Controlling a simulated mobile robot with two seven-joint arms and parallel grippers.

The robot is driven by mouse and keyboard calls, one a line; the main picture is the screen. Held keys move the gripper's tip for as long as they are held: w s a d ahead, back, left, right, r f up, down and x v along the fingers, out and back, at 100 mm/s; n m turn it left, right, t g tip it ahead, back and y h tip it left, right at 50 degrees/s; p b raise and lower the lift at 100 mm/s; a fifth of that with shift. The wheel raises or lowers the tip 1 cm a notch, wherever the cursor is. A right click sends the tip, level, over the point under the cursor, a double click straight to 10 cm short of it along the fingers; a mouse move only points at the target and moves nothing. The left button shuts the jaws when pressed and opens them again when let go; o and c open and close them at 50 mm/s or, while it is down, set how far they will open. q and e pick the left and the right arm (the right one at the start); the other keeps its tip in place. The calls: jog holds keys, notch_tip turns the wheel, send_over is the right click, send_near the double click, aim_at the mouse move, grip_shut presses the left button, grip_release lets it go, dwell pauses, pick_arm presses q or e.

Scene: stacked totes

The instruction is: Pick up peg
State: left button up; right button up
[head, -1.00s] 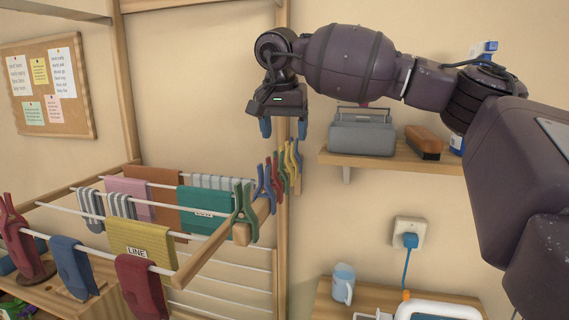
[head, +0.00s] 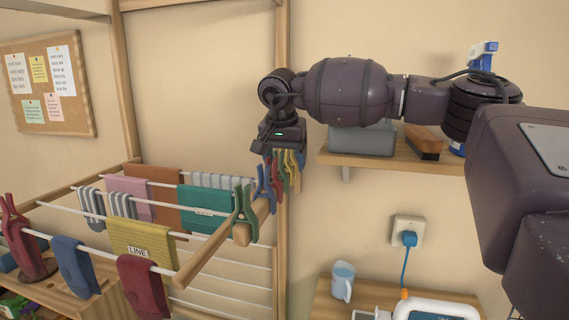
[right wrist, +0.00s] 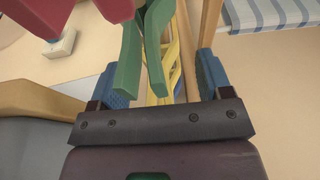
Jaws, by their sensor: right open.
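Several clothes pegs are clipped along the wooden end bar (head: 190,268) of the drying rack. Two green pegs (head: 245,212) are at its near end, then a blue peg (head: 262,184), a red peg (head: 277,182) and a yellow peg (head: 295,168) toward the back. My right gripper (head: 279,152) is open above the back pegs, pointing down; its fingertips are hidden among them. In the right wrist view, its blue fingers (right wrist: 165,75) stand apart with the yellow peg (right wrist: 174,60) between them. A green peg (right wrist: 130,65) hangs in front, and red (right wrist: 117,9) shows beyond it.
Cloths hang on the rack lines, including a yellow towel (head: 142,238) and a teal one (head: 205,207). A wooden post (head: 282,240) stands just behind the pegs. A shelf (head: 390,161) with a grey box (head: 361,141) and a brush (head: 423,140) is to the right.

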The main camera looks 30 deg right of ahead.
jog(key=c, duration=1)
jog(key=shift+r, duration=0.1)
notch_tip(320, 180, up, 10)
jog(key=shift+f+b, duration=0.1)
jog(key=shift+b, duration=0.2)
